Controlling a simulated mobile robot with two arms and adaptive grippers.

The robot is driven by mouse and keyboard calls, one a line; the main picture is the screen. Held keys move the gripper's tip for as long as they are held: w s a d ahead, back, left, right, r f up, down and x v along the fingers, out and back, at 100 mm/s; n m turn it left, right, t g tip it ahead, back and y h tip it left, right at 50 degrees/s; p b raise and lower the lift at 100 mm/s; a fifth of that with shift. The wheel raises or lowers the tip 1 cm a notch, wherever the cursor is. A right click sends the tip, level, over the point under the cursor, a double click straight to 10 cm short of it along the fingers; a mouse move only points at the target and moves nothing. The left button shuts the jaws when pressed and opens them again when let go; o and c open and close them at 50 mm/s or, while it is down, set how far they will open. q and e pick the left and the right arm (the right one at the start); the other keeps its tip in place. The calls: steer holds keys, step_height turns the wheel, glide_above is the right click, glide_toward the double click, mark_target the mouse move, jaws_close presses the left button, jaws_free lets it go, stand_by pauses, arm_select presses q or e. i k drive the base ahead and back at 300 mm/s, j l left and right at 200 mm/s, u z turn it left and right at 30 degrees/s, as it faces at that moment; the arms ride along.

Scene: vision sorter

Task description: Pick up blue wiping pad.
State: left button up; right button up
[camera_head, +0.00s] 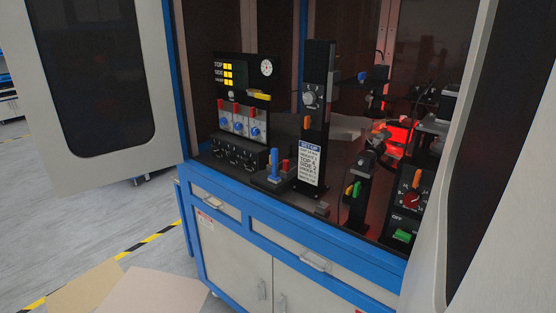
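I cannot make out a blue wiping pad for certain in the head view. Whether either is the pad, I cannot tell. Neither of my grippers is in view.
The cabinet's blue front edge (300,216) has drawers and doors below it. A black panel with switches (239,123), a dark post with a label (309,164) and a control box (411,204) stand inside. Open doors flank it left (95,90) and right (480,150). Tan panels (155,290) lie lower left.

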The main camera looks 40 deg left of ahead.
mark_target(273, 178)
steer(key=k+l+u, duration=0.5)
steer(key=k+l, duration=0.15)
steer(key=j, duration=0.4)
steer(key=i+j+z, duration=0.1)
steer(key=j, duration=0.45)
steer(key=i+j, duration=0.1)
steer(key=j, duration=0.5)
steer(key=i+j+z, duration=0.15)
steer(key=j, duration=0.4)
steer(key=k, duration=0.05)
